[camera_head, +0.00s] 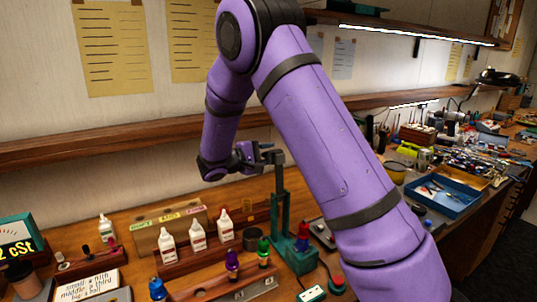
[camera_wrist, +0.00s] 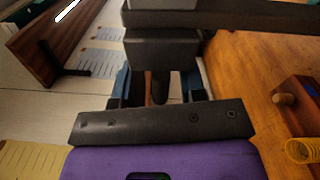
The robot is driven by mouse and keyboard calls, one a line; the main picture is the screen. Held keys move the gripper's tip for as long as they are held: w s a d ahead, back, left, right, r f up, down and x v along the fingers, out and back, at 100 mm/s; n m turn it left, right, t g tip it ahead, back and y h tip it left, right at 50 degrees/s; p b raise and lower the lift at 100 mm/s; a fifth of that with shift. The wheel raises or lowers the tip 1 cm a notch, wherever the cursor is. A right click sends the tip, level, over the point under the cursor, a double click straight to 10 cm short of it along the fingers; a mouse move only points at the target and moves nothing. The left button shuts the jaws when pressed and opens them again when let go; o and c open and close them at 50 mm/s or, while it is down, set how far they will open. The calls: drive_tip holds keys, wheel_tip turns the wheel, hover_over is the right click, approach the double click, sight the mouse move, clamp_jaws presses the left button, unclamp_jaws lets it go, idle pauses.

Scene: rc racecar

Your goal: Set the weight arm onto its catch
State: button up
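A green test stand (camera_head: 284,212) with a tall upright post stands on the bench in the head view. A dark arm with a blocky end (camera_head: 273,157) sits at the top of the post; I take it for the weight arm. In the wrist view, a dark bar (camera_wrist: 235,17) crosses the top, with a dark block (camera_wrist: 160,50) and a short peg (camera_wrist: 160,88) below it. My gripper (camera_wrist: 157,84) has its blue fingers apart, one on each side of the peg, with gaps showing. The block covers the fingertips, so contact with it is hidden. I cannot identify the catch.
White bottles (camera_head: 197,236) stand left of the stand, before a labelled wooden rack (camera_head: 170,226). Coloured droppers (camera_head: 232,262) stand in a front wooden block. A blue tray (camera_head: 443,196) lies at right. A wooden shelf (camera_head: 110,138) runs along the wall behind.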

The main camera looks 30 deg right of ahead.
drive_tip(key=shift+d, duration=0.1)
clamp_jaws()
drive_tip(key=shift+r, duration=0.1)
